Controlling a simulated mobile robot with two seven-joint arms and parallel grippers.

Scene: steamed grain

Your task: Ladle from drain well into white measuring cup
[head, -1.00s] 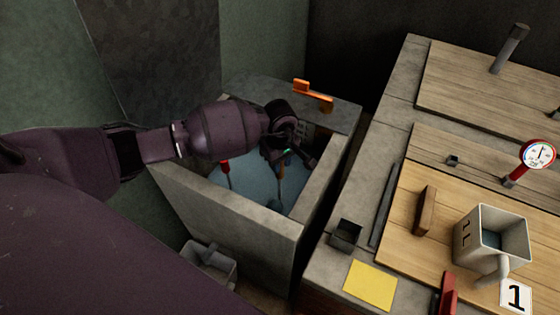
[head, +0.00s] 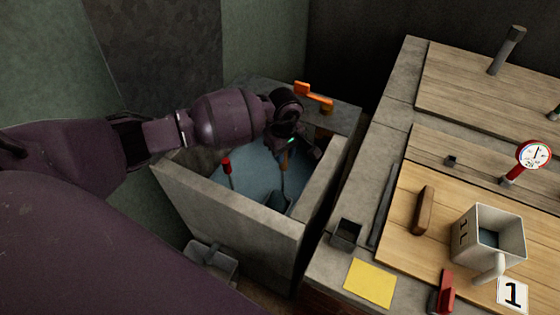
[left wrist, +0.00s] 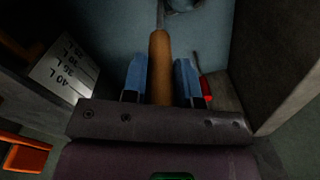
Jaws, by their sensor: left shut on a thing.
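My left gripper (head: 291,150) is over the concrete drain well (head: 230,212). It is shut on the ladle's orange-brown handle (left wrist: 160,60), which sits between the blue finger pads in the left wrist view. The ladle (head: 284,163) points down into the well. Its dark bowl (head: 279,199) shows at the blue water (head: 250,180); I cannot tell how much it holds. The white measuring cup (head: 466,239), marked 1L, stands upright on the wooden board at the right, with some dark liquid inside. My right gripper is out of view.
A red-handled thing (head: 227,167) stands in the well. An orange lever (head: 314,96) is on the well's back ledge. A wooden block (head: 424,210), a small dark box (head: 346,233), a yellow pad (head: 371,283) and a red gauge (head: 533,157) are on the counter.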

